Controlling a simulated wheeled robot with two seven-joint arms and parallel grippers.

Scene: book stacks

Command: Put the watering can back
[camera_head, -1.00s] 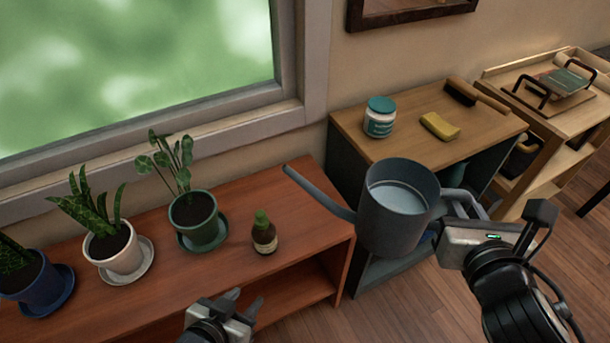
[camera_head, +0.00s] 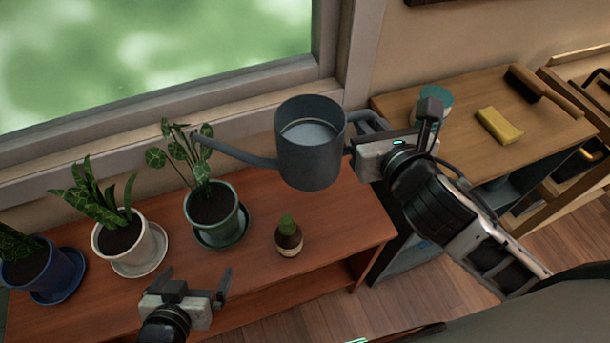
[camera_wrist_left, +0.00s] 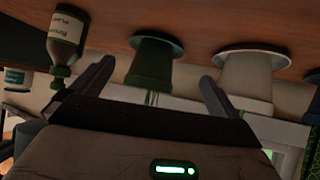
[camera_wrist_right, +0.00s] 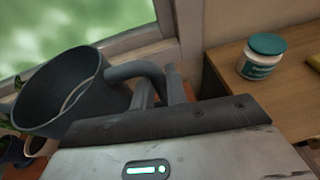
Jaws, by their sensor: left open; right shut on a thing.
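The grey-blue watering can (camera_head: 311,150) is held upright in the air above the right part of the red-brown shelf (camera_head: 345,222). Liquid shows inside it. Its spout points left, near the leaves of the plant in the green pot (camera_head: 215,214). My right gripper (camera_head: 358,140) is shut on the can's handle, which also shows in the right wrist view (camera_wrist_right: 138,70). My left gripper (camera_head: 196,284) is open and empty in front of the shelf, near the green pot and the small brown bottle (camera_head: 288,240). In the left wrist view nothing lies between its fingers (camera_wrist_left: 155,85).
A white pot (camera_head: 125,245) and a blue pot (camera_head: 38,272) stand on saucers at the left of the shelf. To the right, a wooden-topped cabinet (camera_head: 455,122) holds a teal-lidded jar (camera_wrist_right: 262,58) and a yellow sponge (camera_head: 498,125). The shelf's right end is bare.

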